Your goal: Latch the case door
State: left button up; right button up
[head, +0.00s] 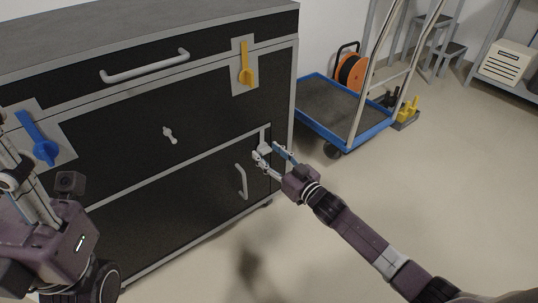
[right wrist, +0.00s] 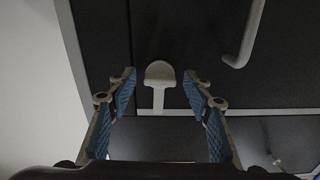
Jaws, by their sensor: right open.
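The case (head: 130,130) is a large black box with grey trim. A small pale grey latch (head: 264,137) sits at the right end of its lower door (head: 190,205), at the door's upper edge. In the right wrist view the latch (right wrist: 159,78) has a rounded head and a narrow stem. My right gripper (head: 268,158) is open at the latch, with one blue-padded finger on each side of it in the wrist view. The fingers appear apart from the latch. My left gripper (head: 20,185) is partly in view at the left edge; its fingers are unclear.
A bar handle (head: 241,181) is on the lower door, left of the latch. A yellow lever (head: 245,65), a blue lever (head: 38,140) and a small grey turn-knob (head: 169,134) are higher up. A blue-edged trolley (head: 330,125) stands right of the case; the floor in front is clear.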

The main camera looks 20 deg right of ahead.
grip_shut()
